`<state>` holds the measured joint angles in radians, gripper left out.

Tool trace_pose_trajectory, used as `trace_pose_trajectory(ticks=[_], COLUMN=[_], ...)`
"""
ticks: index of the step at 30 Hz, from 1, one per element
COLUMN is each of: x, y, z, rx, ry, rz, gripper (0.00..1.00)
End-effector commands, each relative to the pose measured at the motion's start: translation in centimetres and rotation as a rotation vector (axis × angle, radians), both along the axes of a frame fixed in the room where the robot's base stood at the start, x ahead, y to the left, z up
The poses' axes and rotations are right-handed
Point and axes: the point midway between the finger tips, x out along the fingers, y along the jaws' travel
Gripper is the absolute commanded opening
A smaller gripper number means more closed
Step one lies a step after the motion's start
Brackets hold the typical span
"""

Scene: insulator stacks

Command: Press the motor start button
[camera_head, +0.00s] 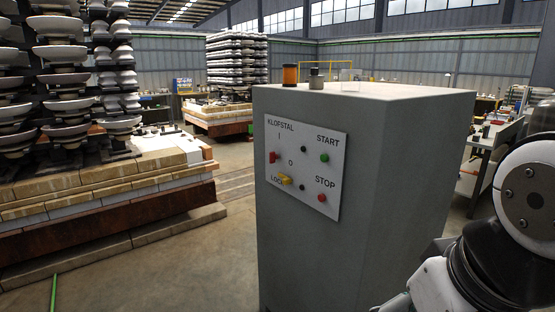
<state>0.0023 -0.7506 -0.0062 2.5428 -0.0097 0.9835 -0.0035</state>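A grey control cabinet (370,190) stands right of the middle. A white panel (305,190) on its front face carries the controls. The green button (324,157) sits at the panel's upper right, under the word START. The red button (321,197) sits below it, under the word STOP. A red switch (272,157) and a yellow lock handle (285,180) are on the panel's left side. Part of my arm shows at the right edge, apart from the panel. My gripper is not in view.
An amber lamp (290,75) and a small dark fitting (316,78) stand on the cabinet top. Insulator stacks (70,100) on a brick-edged base (110,185) fill the left. A table (487,140) stands behind at right. Open floor (215,260) lies left of the cabinet.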

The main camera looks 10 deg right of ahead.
Motion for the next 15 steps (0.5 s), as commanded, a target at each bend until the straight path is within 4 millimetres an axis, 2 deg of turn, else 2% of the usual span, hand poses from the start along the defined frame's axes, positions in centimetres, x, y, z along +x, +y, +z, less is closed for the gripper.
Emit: trace_pose_trajectory(ticks=[1, 7, 15], x=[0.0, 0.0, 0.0], y=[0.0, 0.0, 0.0], z=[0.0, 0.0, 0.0], rx=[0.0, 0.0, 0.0], ry=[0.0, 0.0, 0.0], rz=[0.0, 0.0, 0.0], gripper=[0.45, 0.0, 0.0])
